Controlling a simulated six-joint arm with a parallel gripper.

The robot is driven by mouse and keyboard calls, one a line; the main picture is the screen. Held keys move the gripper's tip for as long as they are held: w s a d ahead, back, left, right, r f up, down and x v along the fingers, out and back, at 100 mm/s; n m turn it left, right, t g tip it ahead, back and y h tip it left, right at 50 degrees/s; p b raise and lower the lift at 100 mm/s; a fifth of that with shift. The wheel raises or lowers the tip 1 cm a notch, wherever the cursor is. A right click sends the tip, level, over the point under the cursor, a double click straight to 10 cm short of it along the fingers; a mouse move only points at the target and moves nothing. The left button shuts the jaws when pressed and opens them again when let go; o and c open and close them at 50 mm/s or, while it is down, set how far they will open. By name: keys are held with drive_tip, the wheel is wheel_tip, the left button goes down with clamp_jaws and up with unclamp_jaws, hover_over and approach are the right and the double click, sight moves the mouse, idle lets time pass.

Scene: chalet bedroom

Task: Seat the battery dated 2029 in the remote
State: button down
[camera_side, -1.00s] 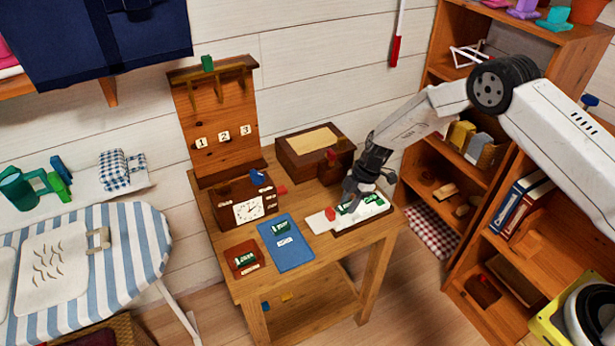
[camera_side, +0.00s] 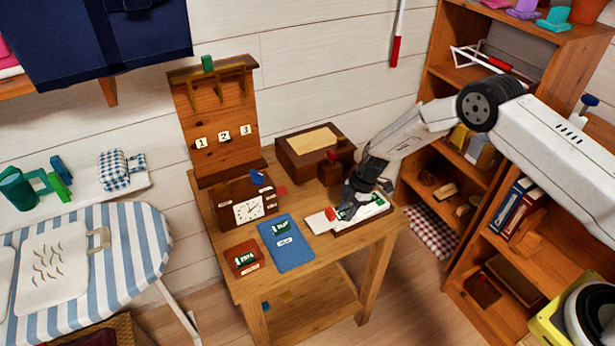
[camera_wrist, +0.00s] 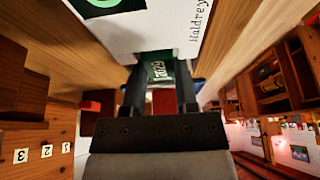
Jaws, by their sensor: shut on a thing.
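My gripper (camera_side: 358,203) is low over the white tray-like piece (camera_side: 318,222) at the table's right. In the wrist view my gripper (camera_wrist: 158,82) is shut on a green battery (camera_wrist: 157,71) with white print; its date is too small and turned to read for certain. Another green piece (camera_side: 379,200) lies on the white piece to the right of my gripper. A blue flat piece (camera_side: 291,258) carries a green battery (camera_side: 281,228). A dark red block (camera_side: 236,249) holds a green piece (camera_side: 245,258) with a white label. I cannot tell which of these is the remote.
A brown clock box (camera_side: 229,197) stands at the table's left, with a pegged board (camera_side: 214,150) behind it. A wooden box (camera_side: 295,160) is at the back. The wooden shelf (camera_side: 405,190) stands close on the right. The table front (camera_side: 325,255) is bare.

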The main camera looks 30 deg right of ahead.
drive_tip(key=shift+f, duration=0.1)
drive_tip(key=c, duration=0.7)
unclamp_jaws()
drive_tip(key=shift+o, duration=0.2)
drive_tip(key=v, duration=1.2)
